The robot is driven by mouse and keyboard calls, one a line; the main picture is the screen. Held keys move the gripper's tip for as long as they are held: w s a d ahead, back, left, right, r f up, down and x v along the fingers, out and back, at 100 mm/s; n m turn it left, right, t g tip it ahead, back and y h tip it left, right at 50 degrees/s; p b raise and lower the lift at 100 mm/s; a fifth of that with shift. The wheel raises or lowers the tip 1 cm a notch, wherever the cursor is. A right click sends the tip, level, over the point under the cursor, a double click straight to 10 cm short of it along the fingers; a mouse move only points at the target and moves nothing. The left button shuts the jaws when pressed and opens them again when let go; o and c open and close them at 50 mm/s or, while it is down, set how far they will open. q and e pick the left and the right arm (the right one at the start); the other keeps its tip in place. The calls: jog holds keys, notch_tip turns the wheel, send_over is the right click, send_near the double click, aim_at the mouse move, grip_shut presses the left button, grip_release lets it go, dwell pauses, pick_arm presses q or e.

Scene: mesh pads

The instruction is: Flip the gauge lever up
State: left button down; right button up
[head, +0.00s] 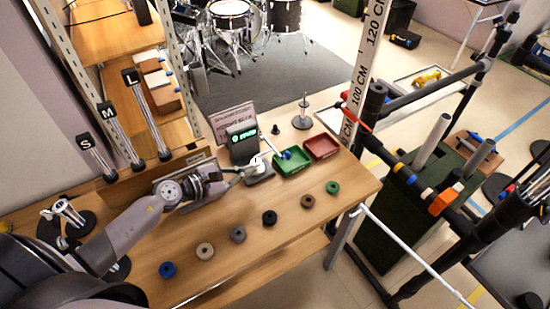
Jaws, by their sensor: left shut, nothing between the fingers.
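The gauge (242,139) is a dark block with a lit green display, standing on the wooden table in front of a small sign. A thin pale rod with a blue end (285,155) slants down to the right beside it, over the edge of the green tray; it looks like the lever, but its joint to the gauge is too small to make out. My left gripper (259,168) is shut and empty, low in front of the gauge at its base. I cannot tell whether it touches the gauge. The rod's blue end is to the right of my fingertips. My right gripper is out of view.
A green tray (293,172) and a red tray (321,158) stand right of the gauge. Several colored rings, such as a black one (269,217), lie along the table's front. A post on a base (302,121) stands behind the trays. A tall ruler (365,70) rises at right.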

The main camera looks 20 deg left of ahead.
pick_arm(q)
jog(key=shift+s+d+r, duration=0.1)
jog(key=shift+w+d, duration=0.25)
jog(key=shift+w, duration=0.2)
jog(key=p+x, duration=0.1)
jog(key=x, duration=0.8)
jog(key=shift+f, duration=0.2)
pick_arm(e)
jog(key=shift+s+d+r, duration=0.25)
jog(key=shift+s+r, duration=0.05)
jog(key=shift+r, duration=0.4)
pick_arm(q)
jog(key=shift+s+r+p, duration=0.1)
jog(key=shift+r+p, duration=0.05)
jog(key=shift+p, duration=0.15)
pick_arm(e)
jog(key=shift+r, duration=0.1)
